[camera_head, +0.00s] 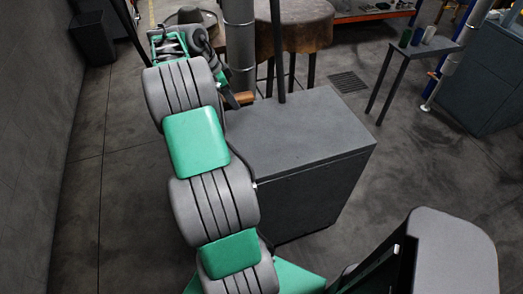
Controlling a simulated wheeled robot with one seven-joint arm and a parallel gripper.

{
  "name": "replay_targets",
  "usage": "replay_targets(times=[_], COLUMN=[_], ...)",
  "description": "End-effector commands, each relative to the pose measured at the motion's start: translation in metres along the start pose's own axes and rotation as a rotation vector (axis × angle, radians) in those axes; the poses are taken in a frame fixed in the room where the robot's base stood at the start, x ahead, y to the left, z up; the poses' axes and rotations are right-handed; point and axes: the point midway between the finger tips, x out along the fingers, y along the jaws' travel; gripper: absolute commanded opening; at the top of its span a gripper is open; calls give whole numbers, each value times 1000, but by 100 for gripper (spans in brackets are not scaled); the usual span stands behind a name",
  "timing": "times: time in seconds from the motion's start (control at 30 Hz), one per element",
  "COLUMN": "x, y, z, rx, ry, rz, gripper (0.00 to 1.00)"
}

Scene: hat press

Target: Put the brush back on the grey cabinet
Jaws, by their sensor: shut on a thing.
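The grey cabinet (300,135) stands in the middle of the view with a bare flat top. My arm reaches up the left side of it, and my gripper (235,99) is by the cabinet's back left corner, partly hidden by the arm. My gripper is shut on the brush (246,98), of which only a small brown wooden part shows. I cannot tell whether the brush touches the cabinet top or hangs just above or behind its edge.
A metal post (239,45) and a thin dark pole (277,50) rise behind the cabinet. A round brown table (305,22) stands behind them. A small side table (425,46) with several spools is at the upper right. The floor right of the cabinet is clear.

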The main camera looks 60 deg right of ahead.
Motion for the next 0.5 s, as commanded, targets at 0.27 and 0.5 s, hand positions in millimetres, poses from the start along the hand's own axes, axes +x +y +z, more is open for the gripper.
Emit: replay_targets(times=[0.27,0.5], x=[28,61], y=[45,85], z=[-13,-21], rx=[0,-4], ry=[1,1], rz=[-1,1], gripper=[4,4])
